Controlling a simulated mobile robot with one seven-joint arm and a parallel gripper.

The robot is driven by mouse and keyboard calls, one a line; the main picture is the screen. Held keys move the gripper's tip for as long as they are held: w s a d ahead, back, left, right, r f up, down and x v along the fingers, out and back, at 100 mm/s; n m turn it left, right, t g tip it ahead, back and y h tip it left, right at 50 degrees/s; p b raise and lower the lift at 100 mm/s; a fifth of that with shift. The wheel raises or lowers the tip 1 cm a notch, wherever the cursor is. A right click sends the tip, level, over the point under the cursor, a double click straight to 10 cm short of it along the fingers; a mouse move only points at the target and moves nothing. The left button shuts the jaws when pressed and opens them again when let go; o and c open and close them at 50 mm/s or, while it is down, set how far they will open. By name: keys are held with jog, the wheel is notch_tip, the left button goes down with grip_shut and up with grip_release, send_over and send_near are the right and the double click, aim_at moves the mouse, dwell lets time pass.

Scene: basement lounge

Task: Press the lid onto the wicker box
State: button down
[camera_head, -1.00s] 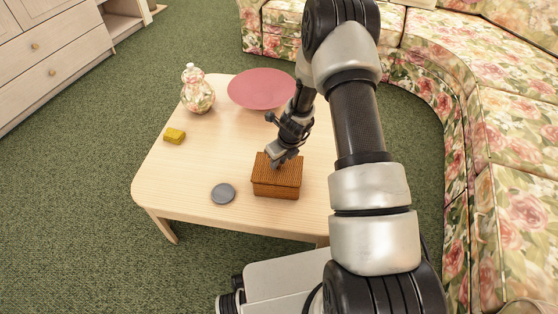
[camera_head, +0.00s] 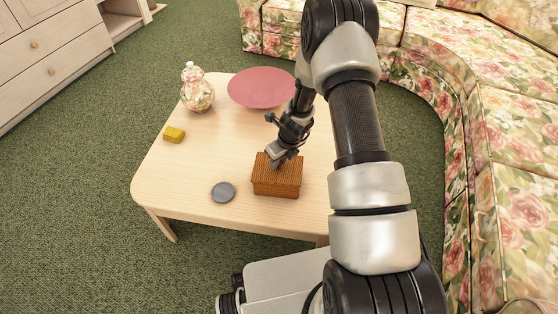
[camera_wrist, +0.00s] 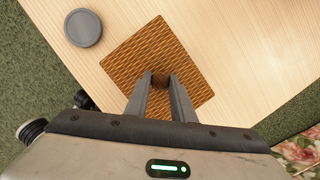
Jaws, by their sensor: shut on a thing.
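The wicker box (camera_head: 276,188) is brown and woven and stands upright near the front of the light wooden table. Its wicker lid (camera_head: 289,172) lies on top, and no clear gap shows between the two. In the wrist view the lid (camera_wrist: 135,52) fills the middle as a woven square. My gripper (camera_head: 277,161) points down onto the lid from above. In the wrist view my gripper (camera_wrist: 160,78) has its fingers close around a small brown knob at the lid's middle. The fingers partly hide the knob and the near part of the lid.
A grey disc (camera_head: 223,192) lies left of the box. A yellow block (camera_head: 174,135), a glass jar (camera_head: 197,92) and a pink plate (camera_head: 261,88) are farther back on the table (camera_head: 185,180). A floral sofa (camera_head: 510,130) curves along the right.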

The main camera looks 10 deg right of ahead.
jog(key=c, duration=0.9)
grip_release()
jog(key=shift+c, duration=0.2)
jog(key=shift+r, duration=0.1)
jog(key=shift+r+p, duration=2.95)
jog(key=shift+r, duration=0.5)
grip_shut()
jog(key=shift+f, duration=0.25)
